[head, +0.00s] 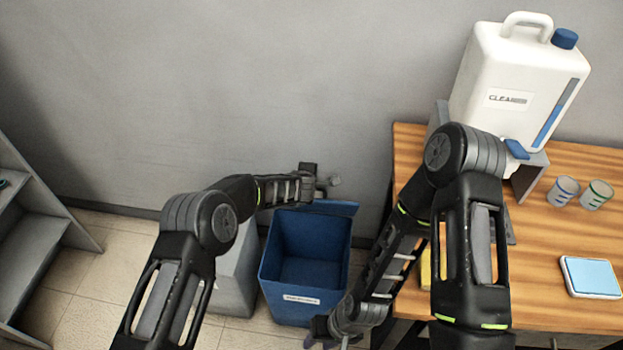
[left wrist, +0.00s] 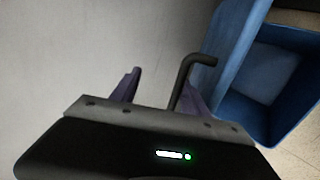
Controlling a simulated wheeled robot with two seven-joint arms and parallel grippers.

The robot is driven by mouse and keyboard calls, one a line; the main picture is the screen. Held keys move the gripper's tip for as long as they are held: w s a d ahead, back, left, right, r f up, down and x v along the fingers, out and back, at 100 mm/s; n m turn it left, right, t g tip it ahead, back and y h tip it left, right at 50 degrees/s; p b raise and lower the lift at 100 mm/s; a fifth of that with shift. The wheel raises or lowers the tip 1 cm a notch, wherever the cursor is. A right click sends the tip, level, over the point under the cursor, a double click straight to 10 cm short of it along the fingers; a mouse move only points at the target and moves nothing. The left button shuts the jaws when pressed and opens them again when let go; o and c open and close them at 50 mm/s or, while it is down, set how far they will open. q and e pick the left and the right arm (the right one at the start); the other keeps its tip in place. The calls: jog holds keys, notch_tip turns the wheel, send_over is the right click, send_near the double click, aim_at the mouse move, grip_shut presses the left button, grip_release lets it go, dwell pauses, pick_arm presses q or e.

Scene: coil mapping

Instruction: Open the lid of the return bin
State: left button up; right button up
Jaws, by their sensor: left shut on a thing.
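The blue return bin (head: 291,306) stands on the floor against the wall, with a white label on its front. Its inside shows, and its blue lid (head: 336,207) is raised at the back; blue bin surfaces also show at the right of the left wrist view (left wrist: 237,60). My left gripper (head: 322,186) is above the bin's back edge.
A grey box (head: 236,275) stands left of the bin, partly behind my left arm. A wooden table (head: 545,245) at the right carries a white cleaner jug (head: 505,75), two cups (head: 563,191) and a blue-topped pad (head: 591,276). Grey shelves (head: 35,245) stand at the far left.

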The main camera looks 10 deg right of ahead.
pick_arm(q)
jog(key=o, duration=0.3)
jog(key=r, duration=0.2)
jog(key=w+r, duration=0.1)
jog(key=r, duration=0.1)
jog(key=shift+w+d+r+p, duration=0.15)
jog(key=shift+r+p, duration=0.05)
jog(key=shift+p, duration=0.15)
jog(key=o, duration=0.7)
jog(key=r, duration=0.1)
jog(key=s+r+p, duration=0.1)
jog(key=shift+r, duration=0.4)
jog(key=shift+s+a+r+t, duration=0.3)
jog(key=shift+s+r, duration=0.2)
jog(key=shift+s, duration=0.3)
jog(key=c, duration=1)
jog(key=shift+f, duration=0.15)
jog(key=shift+c, duration=0.2)
jog(key=shift+w+a+f, duration=0.1)
jog(key=shift+w+f, duration=0.05)
jog(key=shift+f, duration=0.15)
pick_arm(e)
jog(key=r, duration=0.3)
jog(key=shift+s+a, duration=0.2)
jog(key=shift+s, duration=0.2)
pick_arm(q)
jog(key=shift+f, duration=0.1)
pick_arm(e)
jog(key=shift+d+f, duration=0.1)
jog(key=shift+f, duration=0.05)
